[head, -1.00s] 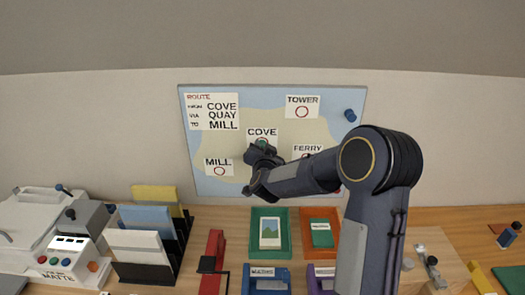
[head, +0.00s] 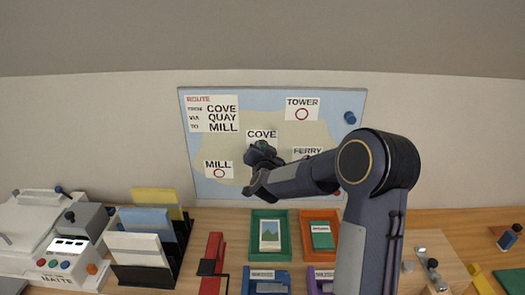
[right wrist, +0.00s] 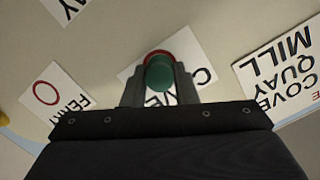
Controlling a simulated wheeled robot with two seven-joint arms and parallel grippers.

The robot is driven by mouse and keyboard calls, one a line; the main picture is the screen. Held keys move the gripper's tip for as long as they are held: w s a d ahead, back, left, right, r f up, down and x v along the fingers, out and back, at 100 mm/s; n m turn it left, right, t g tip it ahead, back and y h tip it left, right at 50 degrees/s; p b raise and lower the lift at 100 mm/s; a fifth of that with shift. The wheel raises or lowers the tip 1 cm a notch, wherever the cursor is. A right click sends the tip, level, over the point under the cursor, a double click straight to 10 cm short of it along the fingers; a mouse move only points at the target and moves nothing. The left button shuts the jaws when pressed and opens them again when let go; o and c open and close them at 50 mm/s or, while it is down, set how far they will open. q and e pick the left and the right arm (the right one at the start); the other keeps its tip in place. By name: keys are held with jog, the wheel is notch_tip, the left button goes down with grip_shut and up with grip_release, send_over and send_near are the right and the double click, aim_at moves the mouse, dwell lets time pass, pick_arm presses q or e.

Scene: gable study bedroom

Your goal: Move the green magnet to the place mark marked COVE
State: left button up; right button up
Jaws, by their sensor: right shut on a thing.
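The green magnet (right wrist: 160,74) is between the fingers of my right gripper (right wrist: 160,92) in the right wrist view, in front of the COVE label. The red ring (right wrist: 158,54) of the COVE mark shows around and behind its upper part. In the head view my right gripper (head: 262,152) is at the board just below the word COVE (head: 262,134), and a bit of the green magnet (head: 262,145) shows there. The gripper is shut on the magnet. Whether the magnet touches the board is hard to tell. My left gripper is not in view.
The map board (head: 340,110) also bears the TOWER (head: 302,108), FERRY (head: 308,152) and MILL (head: 218,168) marks, a route list (head: 212,113) and a blue magnet (head: 350,117). Below, the desk holds trays (head: 284,230), a file rack (head: 150,245) and a red tool (head: 212,255).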

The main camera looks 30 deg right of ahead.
jog(key=o, duration=0.8)
jog(key=shift+o, duration=0.2)
jog(key=shift+s+a, duration=0.1)
jog(key=b+v, duration=0.1)
jog(key=v, duration=0.5)
jog(key=shift+s+a+f, duration=0.3)
jog(key=shift+a+f, duration=0.05)
jog(key=shift+a, duration=0.1)
dwell(0.4)
